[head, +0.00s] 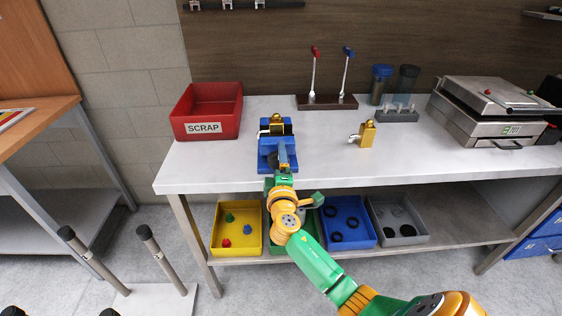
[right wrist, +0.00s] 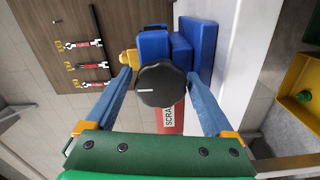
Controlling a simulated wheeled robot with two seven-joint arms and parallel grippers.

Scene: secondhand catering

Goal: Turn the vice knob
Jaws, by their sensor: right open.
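The blue vice (head: 265,143) stands near the front edge of the workbench, beside the red scrap bin. It also shows in the right wrist view (right wrist: 190,50). Its round black knob (right wrist: 161,84) has a white mark pointing left in that view. My right gripper (head: 283,157) is at the front of the vice. My left gripper is out of view.
The red scrap bin (head: 206,110) is left of the vice. A small brass piece (head: 367,134) stands to the right. A grey metal appliance (head: 487,113) fills the right end. Yellow (head: 226,248) and blue (head: 362,237) bins sit on the lower shelf. The bench (head: 420,157) has bare room at centre right.

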